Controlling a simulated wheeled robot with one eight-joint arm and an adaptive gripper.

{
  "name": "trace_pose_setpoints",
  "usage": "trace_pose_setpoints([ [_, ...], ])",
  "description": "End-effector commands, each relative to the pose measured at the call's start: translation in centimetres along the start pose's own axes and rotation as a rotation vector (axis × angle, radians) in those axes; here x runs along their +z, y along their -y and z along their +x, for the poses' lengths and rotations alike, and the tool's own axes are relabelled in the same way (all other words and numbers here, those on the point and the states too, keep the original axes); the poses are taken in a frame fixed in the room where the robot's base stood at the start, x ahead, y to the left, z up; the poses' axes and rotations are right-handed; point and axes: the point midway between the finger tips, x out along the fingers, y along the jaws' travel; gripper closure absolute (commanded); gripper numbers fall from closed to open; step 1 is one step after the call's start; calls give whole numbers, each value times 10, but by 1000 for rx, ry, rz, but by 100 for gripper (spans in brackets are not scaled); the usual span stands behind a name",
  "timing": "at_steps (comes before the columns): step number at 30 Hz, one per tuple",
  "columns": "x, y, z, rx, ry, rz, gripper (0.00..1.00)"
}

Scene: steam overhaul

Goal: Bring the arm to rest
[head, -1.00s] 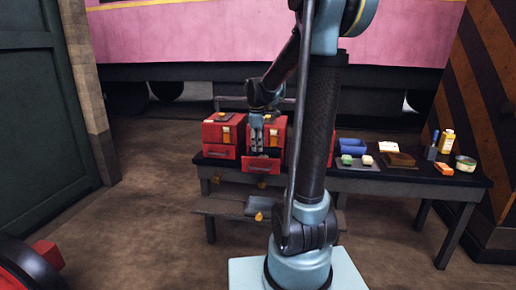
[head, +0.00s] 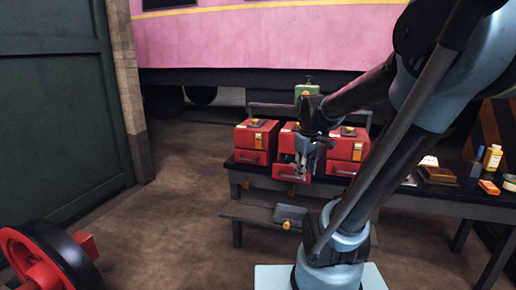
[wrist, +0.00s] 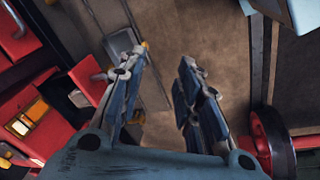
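My gripper (head: 303,166) hangs in front of the middle red box (head: 290,140) in the head view. In the wrist view its two fingers (wrist: 160,62) are spread apart with nothing between them, above the brown floor. My arm is bent, with its elbow raised at the upper right of the head view. The middle box's drawer (head: 285,172) looks pulled out below the gripper. The gripper and forearm hide part of this box.
Red boxes stand left (head: 256,138) and right (head: 347,147) on the dark bench (head: 245,170). A lower shelf (head: 248,213) holds a grey item (head: 290,214). A red wheel (head: 45,262) is at lower left. Open floor (head: 175,190) lies left of the bench.

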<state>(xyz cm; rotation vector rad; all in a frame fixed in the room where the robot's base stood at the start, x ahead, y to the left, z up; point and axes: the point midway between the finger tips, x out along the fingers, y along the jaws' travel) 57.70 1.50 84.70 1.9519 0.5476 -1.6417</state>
Motion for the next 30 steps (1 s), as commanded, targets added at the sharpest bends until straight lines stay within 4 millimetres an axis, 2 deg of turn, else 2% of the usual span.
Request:
trace_pose_setpoints([
  [1, 13, 7, 2, -1, -2, 44, 69],
  [6, 49, 30, 10, -4, -7, 208, 69],
  [16, 109, 72, 40, -15, -18, 516, 69],
  [22, 128, 85, 53, -18, -21, 628, 69],
  [30, 132, 88, 57, -20, -22, 658, 69],
])
